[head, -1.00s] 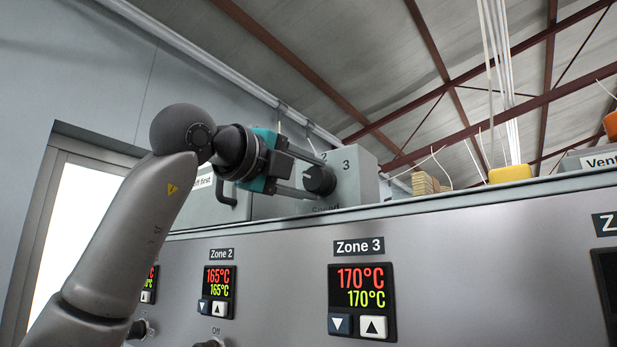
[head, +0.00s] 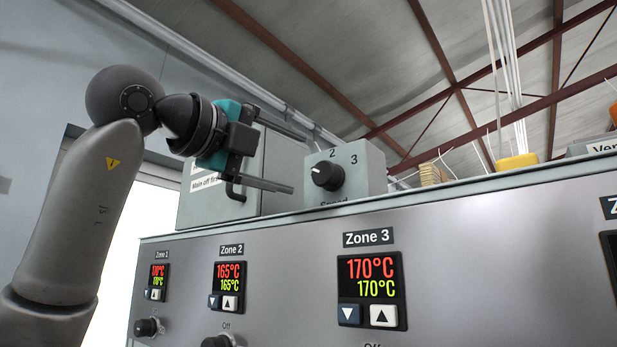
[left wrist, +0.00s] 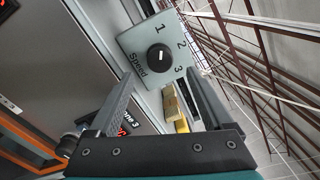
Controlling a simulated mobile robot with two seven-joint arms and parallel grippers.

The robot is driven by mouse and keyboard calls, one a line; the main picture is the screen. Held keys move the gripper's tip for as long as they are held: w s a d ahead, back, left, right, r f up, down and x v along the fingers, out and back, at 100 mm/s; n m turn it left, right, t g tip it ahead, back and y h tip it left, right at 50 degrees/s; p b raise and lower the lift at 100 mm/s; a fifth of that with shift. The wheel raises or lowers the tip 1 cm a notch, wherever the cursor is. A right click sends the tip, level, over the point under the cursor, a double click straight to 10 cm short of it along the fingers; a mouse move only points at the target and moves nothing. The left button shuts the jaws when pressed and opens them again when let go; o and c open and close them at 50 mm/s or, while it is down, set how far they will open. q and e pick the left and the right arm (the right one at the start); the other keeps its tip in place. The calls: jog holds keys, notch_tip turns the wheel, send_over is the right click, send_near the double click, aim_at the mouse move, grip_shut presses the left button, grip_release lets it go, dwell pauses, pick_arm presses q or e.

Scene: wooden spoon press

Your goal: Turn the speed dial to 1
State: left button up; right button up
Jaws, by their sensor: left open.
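The speed dial (head: 327,175) is a round black knob with a white mark on a grey box (head: 371,180). In the head view the mark sits on the knob's left side. In the left wrist view the dial (left wrist: 160,58) shows figures 1, 2 and 3 around it, and its mark points about toward the 1. My left gripper (head: 299,164) is open and empty, its fingertips left of the dial and apart from it. In the left wrist view the dial lies beyond and between the fingertips (left wrist: 161,74). My right gripper is not in view.
Below is a sloping grey panel (head: 290,290) with Zone displays, including Zone 3 (head: 371,290), and small black knobs. Another grey box (head: 215,200) labelled "Main off first" stands behind my left gripper. Wooden pieces (head: 432,174) and a yellow object (head: 516,161) are farther right.

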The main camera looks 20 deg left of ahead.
pick_arm(q)
jog(key=b+v, duration=0.1)
jog(key=v, duration=0.7)
jog(key=shift+w, duration=0.1)
